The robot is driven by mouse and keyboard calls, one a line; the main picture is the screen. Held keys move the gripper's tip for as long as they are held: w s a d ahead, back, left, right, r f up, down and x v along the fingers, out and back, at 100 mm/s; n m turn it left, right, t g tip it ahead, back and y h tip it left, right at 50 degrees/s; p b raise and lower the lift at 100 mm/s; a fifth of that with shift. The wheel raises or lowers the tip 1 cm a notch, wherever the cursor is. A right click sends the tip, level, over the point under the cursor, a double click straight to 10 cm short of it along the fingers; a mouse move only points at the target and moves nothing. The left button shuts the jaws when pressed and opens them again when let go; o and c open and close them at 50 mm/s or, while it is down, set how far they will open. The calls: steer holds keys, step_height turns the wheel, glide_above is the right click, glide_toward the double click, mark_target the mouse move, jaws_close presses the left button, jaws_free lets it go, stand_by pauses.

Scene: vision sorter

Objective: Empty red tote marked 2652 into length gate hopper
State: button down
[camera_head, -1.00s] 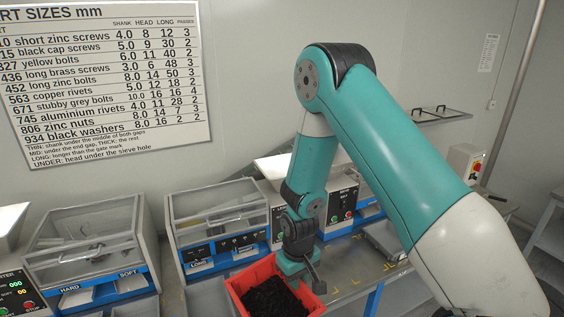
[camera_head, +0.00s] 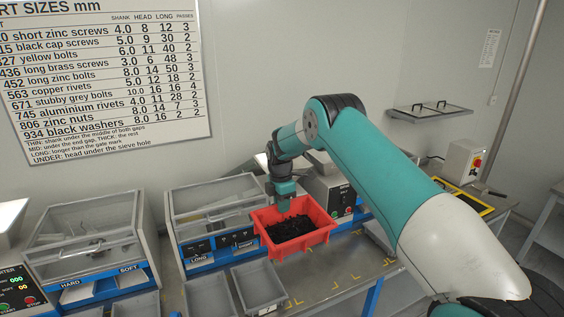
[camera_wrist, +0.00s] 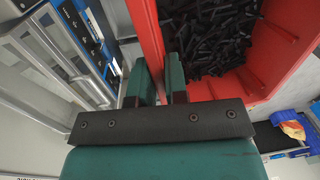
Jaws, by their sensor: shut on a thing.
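The red tote (camera_head: 304,243) is held up in front of the sorting machines, about level, with many small black parts inside. Its mark 2652 cannot be read. My gripper (camera_head: 283,197) is shut on the tote's far rim. In the wrist view, my gripper's fingers (camera_wrist: 158,80) pinch the red wall, and the tote (camera_wrist: 275,62) fills the upper right with its black parts. The machine labelled LONG and SHORT (camera_head: 216,203), with a clear-sided box on top, stands just left of the tote. The tote hides part of the machine to the right.
Two grey bins (camera_head: 258,287) sit on the bench below the tote. A machine labelled HARD and SOFT (camera_head: 88,243) stands further left. A control box with buttons (camera_head: 337,195) is close on the tote's right. A yellow-edged screen (camera_head: 470,203) lies at right.

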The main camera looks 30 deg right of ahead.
steer(key=w+d+r+n, duration=0.1)
steer(key=w+r+n, duration=0.4)
steer(key=n, duration=0.3)
steer(key=shift+d+r+h, duration=0.4)
steer(key=shift+r, duration=0.45)
